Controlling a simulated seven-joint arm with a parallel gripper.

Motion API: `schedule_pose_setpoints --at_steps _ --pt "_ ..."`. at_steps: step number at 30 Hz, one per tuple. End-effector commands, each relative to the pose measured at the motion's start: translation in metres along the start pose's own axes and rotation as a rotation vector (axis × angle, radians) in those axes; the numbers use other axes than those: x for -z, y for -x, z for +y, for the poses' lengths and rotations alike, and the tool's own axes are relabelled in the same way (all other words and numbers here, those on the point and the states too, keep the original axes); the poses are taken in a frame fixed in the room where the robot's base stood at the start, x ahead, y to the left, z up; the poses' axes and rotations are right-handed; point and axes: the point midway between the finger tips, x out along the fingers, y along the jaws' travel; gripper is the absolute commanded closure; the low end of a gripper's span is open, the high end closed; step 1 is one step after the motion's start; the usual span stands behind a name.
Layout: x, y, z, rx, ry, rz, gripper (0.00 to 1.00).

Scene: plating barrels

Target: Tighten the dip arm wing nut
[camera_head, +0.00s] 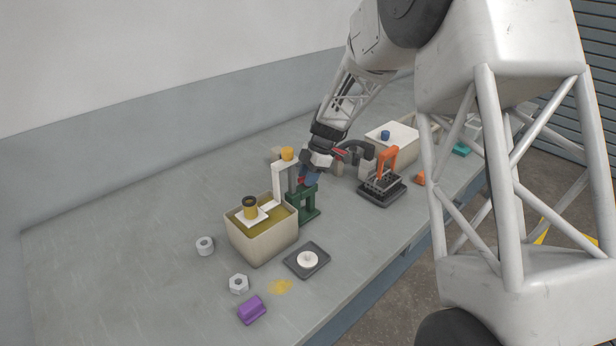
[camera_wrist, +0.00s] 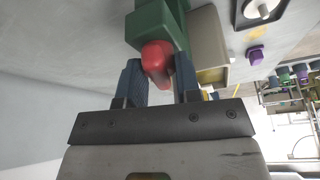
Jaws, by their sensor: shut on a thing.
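The red wing nut (camera_wrist: 156,60) sits between my two blue-padded fingers in the wrist view, against the green stand (camera_wrist: 158,22). My gripper (camera_wrist: 160,80) is shut on it. In the head view my gripper (camera_head: 308,180) is beside the green stand (camera_head: 304,206), and only a sliver of red shows there. A dark-rimmed yellow barrel (camera_head: 250,203) is over the beige tank (camera_head: 263,243), which holds yellowish liquid.
Near the tank lie two grey nuts (camera_head: 205,245) (camera_head: 239,284), a purple block (camera_head: 252,310) and a dark plate with a white disc (camera_head: 307,259). A dark unit with an orange handle (camera_head: 388,160) and a white-lidded box (camera_head: 392,134) stand to the right. The left bench is clear.

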Motion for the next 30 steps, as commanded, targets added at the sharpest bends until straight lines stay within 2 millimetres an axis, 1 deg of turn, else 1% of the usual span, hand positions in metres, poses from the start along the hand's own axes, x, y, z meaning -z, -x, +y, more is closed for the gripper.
schedule_pose_setpoints --at_steps 5,11,30 --pt "0.0000 0.0003 -0.0003 -0.024 -0.058 0.001 0.92" --pt "0.0001 0.0008 -0.0003 -0.075 -0.176 0.000 0.92" --pt "0.0007 0.0003 -0.0003 -0.297 -0.714 0.000 0.92"
